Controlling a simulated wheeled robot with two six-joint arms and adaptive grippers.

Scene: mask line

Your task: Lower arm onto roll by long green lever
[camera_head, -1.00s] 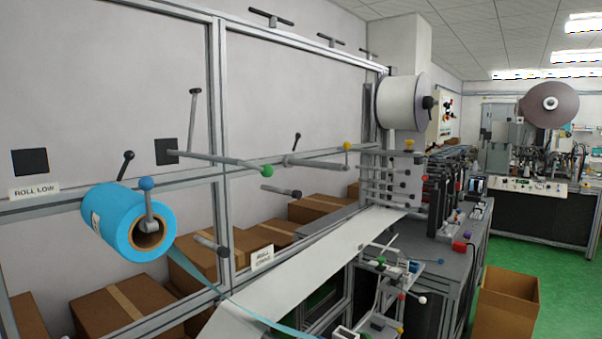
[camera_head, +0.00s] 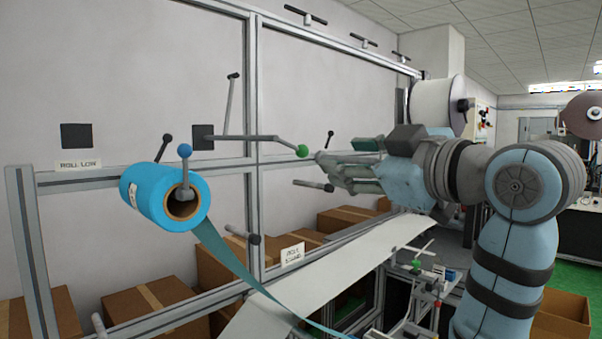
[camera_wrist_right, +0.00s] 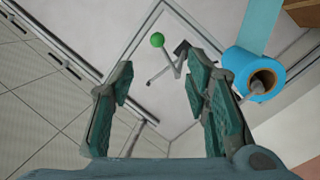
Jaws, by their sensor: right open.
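The long lever (camera_head: 250,138) with a green ball end (camera_head: 302,151) sticks out from a black square plate on the frame, above and right of the blue roll. The blue roll (camera_head: 150,196) hangs on its holder, with a blue-knobbed lever (camera_head: 185,163) at its core. My right gripper (camera_head: 325,170) is open and empty, its fingertips just right of the green ball and apart from it. In the right wrist view, the green ball (camera_wrist_right: 157,40) lies beyond and between the open fingers (camera_wrist_right: 160,85), and the roll (camera_wrist_right: 252,75) is at the right. My left gripper is out of view.
A grey rod (camera_head: 313,185) sticks out below the lever. The white web (camera_head: 330,270) runs below, and cardboard boxes (camera_head: 150,300) stand behind the frame.

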